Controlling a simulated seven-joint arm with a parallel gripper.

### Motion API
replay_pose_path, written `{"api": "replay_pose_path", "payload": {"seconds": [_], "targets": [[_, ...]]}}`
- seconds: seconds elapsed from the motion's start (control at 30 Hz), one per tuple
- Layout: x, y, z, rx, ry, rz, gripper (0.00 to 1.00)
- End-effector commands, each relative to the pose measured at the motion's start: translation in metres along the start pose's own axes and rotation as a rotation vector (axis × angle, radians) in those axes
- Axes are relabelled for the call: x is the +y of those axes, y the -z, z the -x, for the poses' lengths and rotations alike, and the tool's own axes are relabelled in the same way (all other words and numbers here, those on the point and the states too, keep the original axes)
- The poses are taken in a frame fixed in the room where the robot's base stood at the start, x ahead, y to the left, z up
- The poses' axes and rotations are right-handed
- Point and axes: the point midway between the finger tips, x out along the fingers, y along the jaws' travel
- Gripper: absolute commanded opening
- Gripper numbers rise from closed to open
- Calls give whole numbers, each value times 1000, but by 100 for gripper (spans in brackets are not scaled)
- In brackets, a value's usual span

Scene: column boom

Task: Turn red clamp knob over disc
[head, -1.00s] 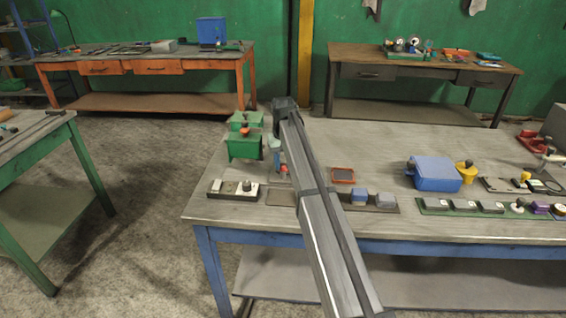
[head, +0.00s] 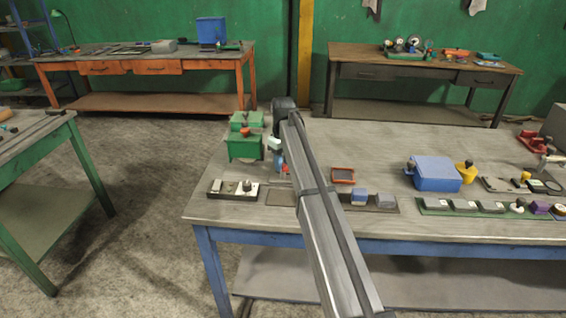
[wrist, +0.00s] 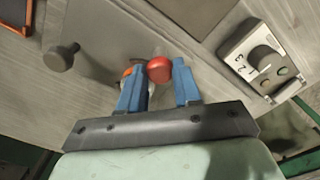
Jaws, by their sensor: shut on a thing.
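The red clamp knob (wrist: 159,70) shows in the wrist view between the tips of my gripper (wrist: 160,88). The two blue fingers are shut on it, one on each side. An orange part (wrist: 127,72) lies just left of it, partly behind the left finger. In the head view my gripper (head: 280,160) points down at the left part of the blue bench, and a small spot of the red knob (head: 285,169) shows at its tips. I cannot make out the disc under the knob; the fingers hide much there.
A green box with a red knob (head: 244,146) stands close left of my gripper. A grey knob (wrist: 62,57) stands left. A red-framed tray (head: 343,175) lies right.

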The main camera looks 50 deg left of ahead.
Motion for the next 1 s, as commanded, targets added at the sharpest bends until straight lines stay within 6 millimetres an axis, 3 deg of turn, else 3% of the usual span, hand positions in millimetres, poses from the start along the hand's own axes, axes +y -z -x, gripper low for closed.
{"api": "replay_pose_path", "payload": {"seconds": [0.27,0.3,0.57,0.83,1.0], "targets": [[0,0,0,1,-1,2,2],[0,0,0,1,-1,2,34],[0,0,0,1,0,1,58],[0,0,1,1,0,0,58],[0,1,15,1,-1,0,58]]}}
